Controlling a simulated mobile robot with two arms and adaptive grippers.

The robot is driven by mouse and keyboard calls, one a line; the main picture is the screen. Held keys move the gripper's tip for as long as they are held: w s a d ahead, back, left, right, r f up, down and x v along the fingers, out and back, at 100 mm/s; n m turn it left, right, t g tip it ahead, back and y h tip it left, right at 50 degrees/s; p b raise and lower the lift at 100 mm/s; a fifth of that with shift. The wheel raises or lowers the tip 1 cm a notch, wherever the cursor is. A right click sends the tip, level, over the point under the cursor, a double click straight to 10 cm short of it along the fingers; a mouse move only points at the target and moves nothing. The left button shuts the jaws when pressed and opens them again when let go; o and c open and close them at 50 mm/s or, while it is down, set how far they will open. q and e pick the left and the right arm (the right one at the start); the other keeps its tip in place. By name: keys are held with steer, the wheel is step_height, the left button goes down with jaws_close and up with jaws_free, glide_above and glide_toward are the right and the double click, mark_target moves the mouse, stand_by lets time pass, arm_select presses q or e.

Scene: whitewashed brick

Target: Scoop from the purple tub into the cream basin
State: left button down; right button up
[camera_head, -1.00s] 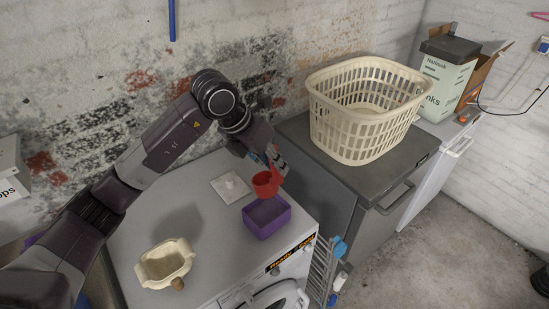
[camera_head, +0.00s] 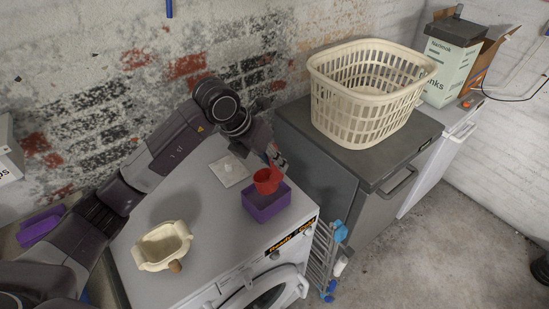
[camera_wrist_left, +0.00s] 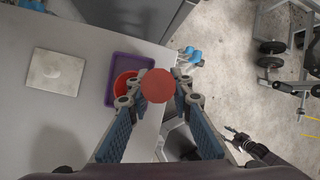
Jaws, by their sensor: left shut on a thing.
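The purple tub (camera_head: 262,210) stands near the right end of the white machine top; it also shows in the left wrist view (camera_wrist_left: 131,57). My left gripper (camera_head: 277,160) is shut on the handle of a red scoop (camera_head: 267,182). The scoop's cup is at the tub's opening, its lower part hidden by the tub wall. In the left wrist view the round red handle end (camera_wrist_left: 158,86) sits between the fingertips. I cannot tell what the tub or scoop holds. The cream basin (camera_head: 150,263) stands to the left, with a brown knob at its front.
A pale square plate (camera_head: 229,170) with a small knob lies behind the tub. A cream laundry basket (camera_head: 360,125) stands on the grey cabinet at right. Another purple object (camera_head: 40,226) is at far left. Machine top between basin and tub is clear.

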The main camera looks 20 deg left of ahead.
mark_target(275, 145)
arm_select(q)
step_height(275, 145, down, 6)
steer(key=b, duration=0.4)
steer(key=shift+s+f+b, duration=0.25)
steer(key=shift+f+b, duration=0.1)
steer(key=shift+f, duration=0.1)
steer(key=shift+w+r+y+p, duration=0.15)
steer(key=shift+r+p, duration=0.35)
steer(key=shift+r, duration=0.1)
steer(key=shift+w+r+y+p, duration=0.1)
steer(key=shift+r+y+p, duration=0.05)
steer(key=shift+r+p, duration=0.4)
steer(key=shift+y, duration=0.6)
steer(key=shift+r+p, duration=1.9)
steer(key=shift+r, duration=1.35)
steer(key=shift+m+y, duration=0.3)
steer(key=shift+y, duration=0.3)
steer(key=shift+r+p, duration=1.4)
steer(key=shift+r, duration=0.95)
